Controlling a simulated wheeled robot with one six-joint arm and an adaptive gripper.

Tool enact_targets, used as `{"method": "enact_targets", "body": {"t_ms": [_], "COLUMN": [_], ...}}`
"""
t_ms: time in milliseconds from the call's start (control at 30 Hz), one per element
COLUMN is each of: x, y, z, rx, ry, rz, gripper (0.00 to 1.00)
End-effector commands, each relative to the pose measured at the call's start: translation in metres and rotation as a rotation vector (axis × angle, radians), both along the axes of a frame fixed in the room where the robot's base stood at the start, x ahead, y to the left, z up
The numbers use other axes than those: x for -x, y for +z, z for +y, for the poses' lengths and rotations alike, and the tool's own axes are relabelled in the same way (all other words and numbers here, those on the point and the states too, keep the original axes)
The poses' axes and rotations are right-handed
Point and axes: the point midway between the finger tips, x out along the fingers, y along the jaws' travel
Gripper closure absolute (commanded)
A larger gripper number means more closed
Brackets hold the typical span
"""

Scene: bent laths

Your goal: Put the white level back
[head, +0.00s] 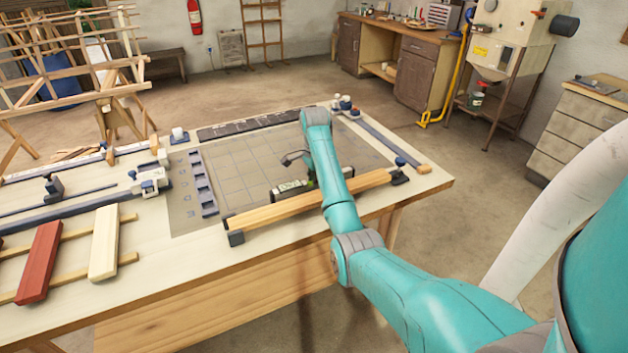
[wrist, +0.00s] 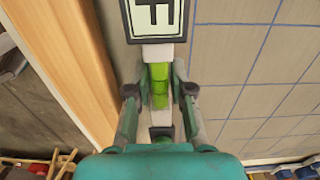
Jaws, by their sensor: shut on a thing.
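The white level (wrist: 154,39) has black-framed markings and a bright green vial section. In the wrist view my gripper (wrist: 160,92) has one finger on each side of the green section and is shut on the level. In the head view the level (head: 289,188) shows partly beside my gripper (head: 310,180), over the gridded mat, just behind the long wooden lath.
The wooden lath (head: 270,213) runs along the front of the gridded mat (head: 240,159), between dark end blocks. Dark blue slotted holders (head: 202,185) line the mat's left side, and a long black tray (head: 250,126) its back. Clamps and red and cream blocks lie at left.

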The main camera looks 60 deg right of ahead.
Motion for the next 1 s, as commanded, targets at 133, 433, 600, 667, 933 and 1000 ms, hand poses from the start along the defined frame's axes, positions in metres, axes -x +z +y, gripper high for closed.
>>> {"method": "enact_targets", "body": {"t_ms": [133,433,600,667,933,1000], "x": [-0.001,0.000,0.000,0.000,-0.004,-0.007], "y": [0.001,-0.002,-0.002,-0.002,0.012,0.022], "z": [0.000,0.000,0.000,0.000,-0.005,-0.010], "rx": [0.001,0.001,0.001,0.001,0.003,0.002], "ry": [0.000,0.000,0.000,0.000,0.002,0.004], "rz": [-0.002,-0.001,-0.001,-0.001,-0.003,-0.002], "gripper": [1.00,0.56,0.53,0.53,0.53,0.53]}}
